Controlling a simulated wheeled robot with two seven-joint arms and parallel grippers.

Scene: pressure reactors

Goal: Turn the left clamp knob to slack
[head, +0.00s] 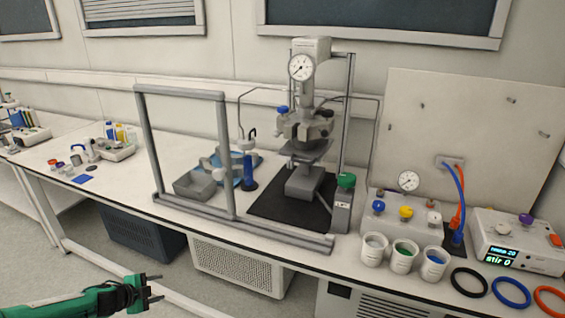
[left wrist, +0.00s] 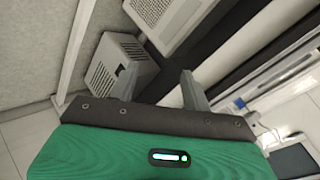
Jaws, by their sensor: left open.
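The pressure reactor (head: 306,125) stands on a rod stand at the middle of the bench in the head view, with a round gauge (head: 301,67) on top. A grey clamp assembly shows around its head. A blue knob (head: 282,108) sits on its left side; I cannot tell whether this is the left clamp knob, or its turn state. My left gripper (head: 158,288) is open and empty, low at the left, in front of the bench and well away from the reactor. In the left wrist view its two fingers (left wrist: 160,84) are apart with nothing between them. My right gripper is not in view.
A grey frame (head: 222,150) stands on the bench left of the reactor. A grey tray (head: 195,186) and a blue-based bottle (head: 248,172) sit behind it. Cups (head: 403,256), a valve box (head: 400,215) and coloured rings (head: 510,292) are at the right. Ventilated boxes (head: 236,266) are below the bench.

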